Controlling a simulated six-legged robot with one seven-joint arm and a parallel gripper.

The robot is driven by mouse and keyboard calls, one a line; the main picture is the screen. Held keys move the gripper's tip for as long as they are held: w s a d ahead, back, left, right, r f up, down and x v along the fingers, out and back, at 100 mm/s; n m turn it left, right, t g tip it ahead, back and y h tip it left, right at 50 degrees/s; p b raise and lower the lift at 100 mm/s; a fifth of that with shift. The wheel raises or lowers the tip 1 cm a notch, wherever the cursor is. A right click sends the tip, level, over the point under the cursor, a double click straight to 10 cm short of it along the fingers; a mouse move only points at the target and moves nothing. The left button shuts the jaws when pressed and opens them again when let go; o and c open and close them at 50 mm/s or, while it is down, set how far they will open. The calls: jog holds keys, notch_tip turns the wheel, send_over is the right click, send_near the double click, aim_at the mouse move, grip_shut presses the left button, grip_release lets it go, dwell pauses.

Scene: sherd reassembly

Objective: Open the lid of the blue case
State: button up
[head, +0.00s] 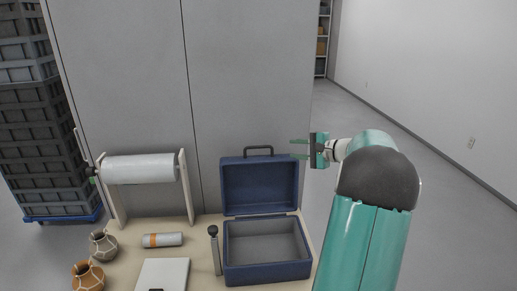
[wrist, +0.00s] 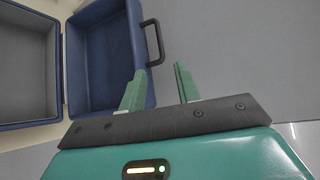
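The blue case (head: 266,272) stands on the table with its lid (head: 260,186) raised upright at the back. Its grey interior shows and looks empty. A dark handle (head: 258,150) sits on the lid's top edge. My gripper (head: 299,149) is to the right of the lid, near the height of its top edge, with its fingers apart and nothing between them. In the wrist view the open fingers (wrist: 158,88) show beside the lid (wrist: 104,60) and handle (wrist: 153,42). One finger overlaps the lid in the picture; I cannot tell whether it touches.
Left of the case are a dark-topped rod (head: 215,250), an orange-banded roll (head: 163,240), a white flat box (head: 164,273) and two pots (head: 103,244), (head: 88,275). A paper roll on a stand (head: 140,168) is behind. Stacked crates (head: 45,130) stand far left. Floor at right is clear.

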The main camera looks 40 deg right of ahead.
aim_at(262, 147)
jog(key=x, duration=1.3)
jog(key=shift+w, duration=0.35)
grip_shut()
